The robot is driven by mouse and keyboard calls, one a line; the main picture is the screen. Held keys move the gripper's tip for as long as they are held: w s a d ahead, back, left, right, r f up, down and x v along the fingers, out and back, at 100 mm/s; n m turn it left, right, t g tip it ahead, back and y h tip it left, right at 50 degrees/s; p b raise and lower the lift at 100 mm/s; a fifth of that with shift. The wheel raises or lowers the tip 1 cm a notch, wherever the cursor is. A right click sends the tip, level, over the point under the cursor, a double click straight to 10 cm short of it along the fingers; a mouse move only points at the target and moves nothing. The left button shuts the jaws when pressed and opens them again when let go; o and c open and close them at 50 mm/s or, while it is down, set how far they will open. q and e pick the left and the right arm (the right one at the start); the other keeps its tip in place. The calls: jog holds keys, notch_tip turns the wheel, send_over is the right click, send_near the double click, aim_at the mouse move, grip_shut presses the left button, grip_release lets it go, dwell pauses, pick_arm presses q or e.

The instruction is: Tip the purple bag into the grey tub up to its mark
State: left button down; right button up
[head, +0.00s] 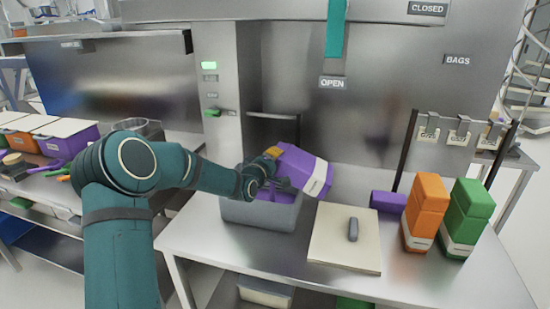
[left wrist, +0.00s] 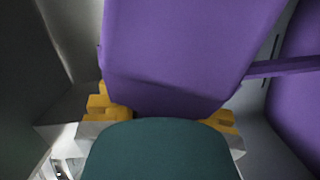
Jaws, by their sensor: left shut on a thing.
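The purple bag (head: 308,172), with a white label band, is tilted over the grey tub (head: 258,214), its labelled end toward the right. My left gripper (head: 271,160) is shut on the bag above the tub. In the left wrist view, the yellow fingertips of the gripper (left wrist: 165,112) sit on either side of the purple bag (left wrist: 180,50). Purple also shows inside the tub below the bag; I cannot tell whether it is contents or part of the tub. The tub's mark and the bag's mouth are hidden. My right gripper is not in view.
A pale lid with a grey handle (head: 330,250) lies right of the tub. An orange bag (head: 425,208) and a green bag (head: 467,215) stand at the right, with a purple object (head: 387,201) beside them. A steel cabinet wall rises behind. The bench front right is clear.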

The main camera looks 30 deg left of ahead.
pick_arm(q)
jog(key=shift+a+f+n+t, duration=0.15)
jog(key=shift+f+n, duration=0.55)
jog(key=shift+f, duration=0.4)
jog(key=shift+a+f+n+t, duration=0.15)
jog(key=shift+f+n, duration=0.55)
jog(key=shift+f, duration=0.4)
dwell(0.4)
jog(key=shift+s+r, duration=0.1)
jog(key=shift+r, duration=0.3)
dwell(0.4)
jog(key=r, duration=0.1)
jog(key=r+m+p, duration=0.1)
jog(key=r+m, duration=0.1)
jog(key=r, duration=0.1)
jog(key=shift+d+p, duration=0.3)
jog(key=shift+p, duration=0.05)
jog(key=shift+r, duration=0.1)
